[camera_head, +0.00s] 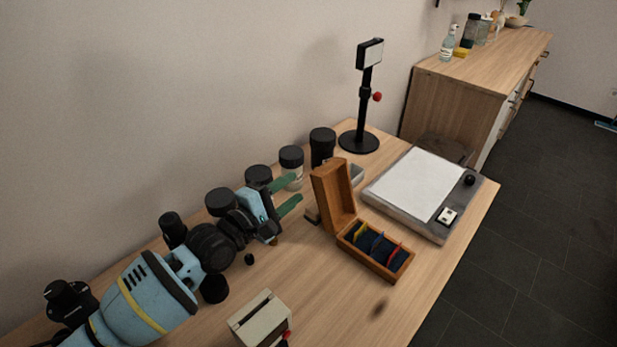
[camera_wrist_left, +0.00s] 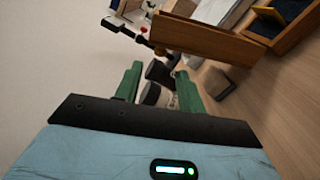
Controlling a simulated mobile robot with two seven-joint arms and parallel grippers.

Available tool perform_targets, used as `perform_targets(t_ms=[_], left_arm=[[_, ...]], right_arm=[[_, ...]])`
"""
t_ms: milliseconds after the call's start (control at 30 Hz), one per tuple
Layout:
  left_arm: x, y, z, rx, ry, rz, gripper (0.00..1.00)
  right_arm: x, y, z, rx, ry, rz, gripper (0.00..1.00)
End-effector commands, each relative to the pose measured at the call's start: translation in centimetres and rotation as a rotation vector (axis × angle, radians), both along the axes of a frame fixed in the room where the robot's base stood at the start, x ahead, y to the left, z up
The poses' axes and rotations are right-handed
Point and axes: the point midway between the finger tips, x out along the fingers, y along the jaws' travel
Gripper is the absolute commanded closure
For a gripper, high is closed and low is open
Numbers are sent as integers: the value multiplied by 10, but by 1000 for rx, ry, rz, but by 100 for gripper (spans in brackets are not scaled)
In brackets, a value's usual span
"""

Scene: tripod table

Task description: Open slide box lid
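The wooden slide box (camera_head: 374,267) stands on the table with its lid (camera_head: 332,196) raised steeply at the back left. Colored slides, yellow, blue and red, stand in its dark interior. In the left wrist view, the lid (camera_wrist_left: 205,38) crosses the top and part of the box (camera_wrist_left: 298,33) shows at the upper right. My left gripper (camera_head: 291,192) is to the left of the lid, its green fingers pointing toward it. The fingers are apart with nothing held between them, and they look clear of the lid. In the wrist view, the gripper (camera_wrist_left: 160,85) also looks open. My right gripper is out of view.
Black-capped jars (camera_head: 291,158) line the wall behind my left gripper. A grey board with white paper (camera_head: 418,185) lies right of the box. A black stand (camera_head: 367,95) is at the back. A pale block (camera_head: 259,320) sits in front. Bare tabletop lies between block and box.

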Motion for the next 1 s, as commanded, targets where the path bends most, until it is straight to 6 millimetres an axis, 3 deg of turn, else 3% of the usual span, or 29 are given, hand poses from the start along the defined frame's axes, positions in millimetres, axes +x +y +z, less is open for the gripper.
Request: perform_targets(t_ms=[400, 800, 1000], left_arm=[[40, -41, -3, 0, 3, -1, 60], [46, -46, 0, 0, 0, 0, 60], [46, -46, 0, 1, 1, 0, 84]], right_arm=[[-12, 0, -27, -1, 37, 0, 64], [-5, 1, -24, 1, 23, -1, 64], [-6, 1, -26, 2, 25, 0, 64]])
